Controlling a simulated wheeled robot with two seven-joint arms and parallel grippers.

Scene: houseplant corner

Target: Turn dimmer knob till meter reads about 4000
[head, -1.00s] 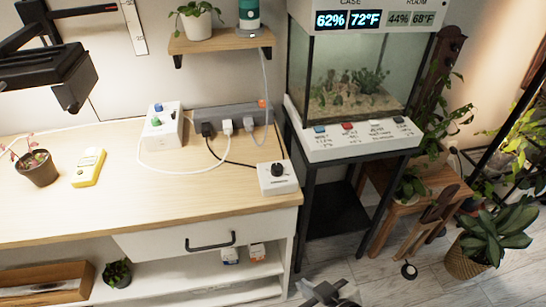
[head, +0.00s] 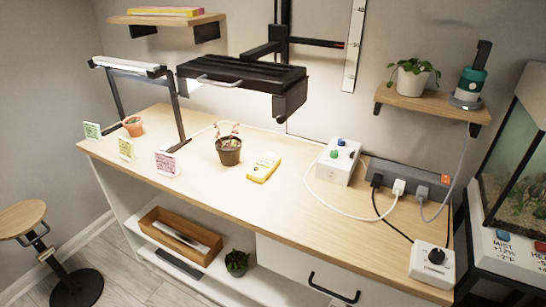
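A white box (head: 425,271) with one black knob (head: 436,256) sits at the right front corner of the bench; it looks like the dimmer. A yellow handheld meter (head: 263,167) lies on the bench beside a potted plant (head: 229,150). Its reading is too small to make out. A black lamp panel (head: 240,75) hangs on a wall-mounted arm above the bench; I cannot tell from here how bright it is. Neither of my grippers shows in the head view.
A white box with green and blue knobs (head: 338,161) stands near the grey power strip (head: 408,177). Cables run from the strip across the bench. Small cards (head: 167,164) and a small orange pot (head: 133,126) are at left. A stool (head: 22,219) stands at far left.

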